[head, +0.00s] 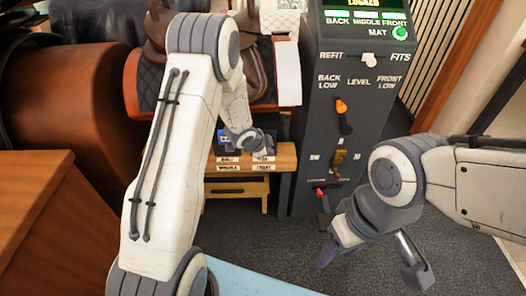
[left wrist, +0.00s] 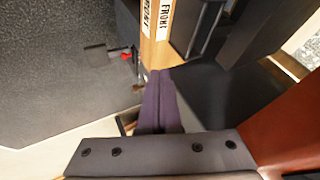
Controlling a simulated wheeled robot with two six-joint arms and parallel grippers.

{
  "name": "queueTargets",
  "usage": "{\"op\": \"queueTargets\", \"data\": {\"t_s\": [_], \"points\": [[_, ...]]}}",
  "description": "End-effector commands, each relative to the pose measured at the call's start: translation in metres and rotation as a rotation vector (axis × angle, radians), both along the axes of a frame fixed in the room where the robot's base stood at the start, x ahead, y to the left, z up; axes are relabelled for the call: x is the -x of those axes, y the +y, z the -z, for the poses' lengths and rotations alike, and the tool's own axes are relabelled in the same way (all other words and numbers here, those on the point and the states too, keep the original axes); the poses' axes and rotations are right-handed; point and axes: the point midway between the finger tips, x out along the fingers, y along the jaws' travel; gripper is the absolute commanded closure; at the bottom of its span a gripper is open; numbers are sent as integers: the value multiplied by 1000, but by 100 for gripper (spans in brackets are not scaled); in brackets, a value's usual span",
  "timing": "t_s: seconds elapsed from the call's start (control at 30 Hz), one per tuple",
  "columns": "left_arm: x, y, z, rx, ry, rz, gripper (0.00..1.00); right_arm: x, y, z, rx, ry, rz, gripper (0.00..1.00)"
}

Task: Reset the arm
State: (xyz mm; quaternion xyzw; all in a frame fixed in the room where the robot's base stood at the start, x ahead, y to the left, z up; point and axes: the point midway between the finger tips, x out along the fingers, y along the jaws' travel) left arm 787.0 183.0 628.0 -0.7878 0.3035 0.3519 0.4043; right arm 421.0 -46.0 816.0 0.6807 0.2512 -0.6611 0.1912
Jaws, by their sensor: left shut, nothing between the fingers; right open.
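My left arm (head: 172,150) reaches up through the middle of the head view. My left gripper (head: 252,140) is above the labelled wooden shelf (head: 283,158), and its fingers are mostly hidden there. In the left wrist view its purple fingers (left wrist: 160,76) are shut with nothing between them. Their tips overlap the end of the wooden strip with "FRONT" labels (left wrist: 157,45); I cannot tell whether they touch.
A dark control panel (head: 338,150) with switches and an orange knob (head: 341,106) stands between my arms. A saddle (head: 262,70) on a rack is behind my left arm. A wooden cabinet (head: 40,215) is at lower left. Grey floor (head: 300,240) is open in front of the panel.

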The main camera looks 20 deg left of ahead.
Motion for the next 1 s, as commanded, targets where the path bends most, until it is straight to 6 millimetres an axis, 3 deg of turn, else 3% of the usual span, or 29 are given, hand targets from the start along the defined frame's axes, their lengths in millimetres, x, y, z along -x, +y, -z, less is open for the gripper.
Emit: {"op": "queueTargets", "data": {"t_s": [0.03,0.2,0.57,0.73,0.87,1.0], "points": [[7,0,-14,0,-1,4,100,0,0,-6,0,0,0,48],[24,4,-38,0,0,7,100,0,0,-13,1,1,0,48],[36,7,-50,-1,3,7,100,0,0,-16,1,1,0,48],[47,-15,-78,-25,40,-48,100,0,0,-16,1,1,0,48],[86,-53,-120,-39,125,-160,100,0,0,-16,1,1,0,48],[162,-93,-157,-18,263,-286,100,0,0,-16,1,1,0,48]]}}
